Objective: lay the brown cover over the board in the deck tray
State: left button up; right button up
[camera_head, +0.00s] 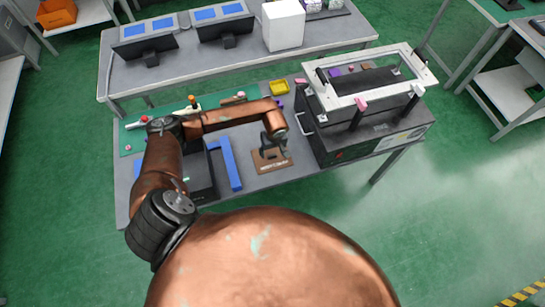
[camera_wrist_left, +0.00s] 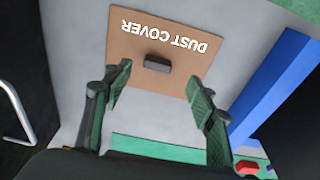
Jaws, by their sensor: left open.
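The brown cover (camera_head: 267,160) lies flat on the table, left of the black machine. In the left wrist view it is a brown square (camera_wrist_left: 135,45) marked "DUST COVER" with a small black grip block (camera_wrist_left: 157,63) in its middle. My left gripper (camera_head: 271,146) hangs over the cover. In the left wrist view the open gripper (camera_wrist_left: 156,78) has one finger on either side of the block, with gaps between; its height above the cover is hard to tell. The black machine (camera_head: 375,130) carries a white frame (camera_head: 345,98) with levers. I cannot make out the board or clearly identify the deck tray.
A dark open box (camera_head: 200,185) and a blue bar (camera_head: 231,163) lie left of the cover. A yellow bin (camera_head: 279,87) stands behind. The machine's side handle (camera_wrist_left: 17,112) is close by at left in the left wrist view.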

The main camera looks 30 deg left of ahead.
aim_at(272, 155)
pick_arm(q)
jog(key=shift+w+a+f, duration=0.1)
jog(key=shift+w+f, duration=0.1)
jog(key=shift+f, duration=0.7)
jog(key=shift+w+a+f, duration=0.15)
jog(key=shift+f, duration=0.75)
jog(key=shift+w+a+f, duration=0.1)
jog(key=shift+w+f, duration=0.1)
jog(key=shift+f, duration=0.7)
jog(key=c, duration=1.4)
jog(key=shift+r, duration=0.15)
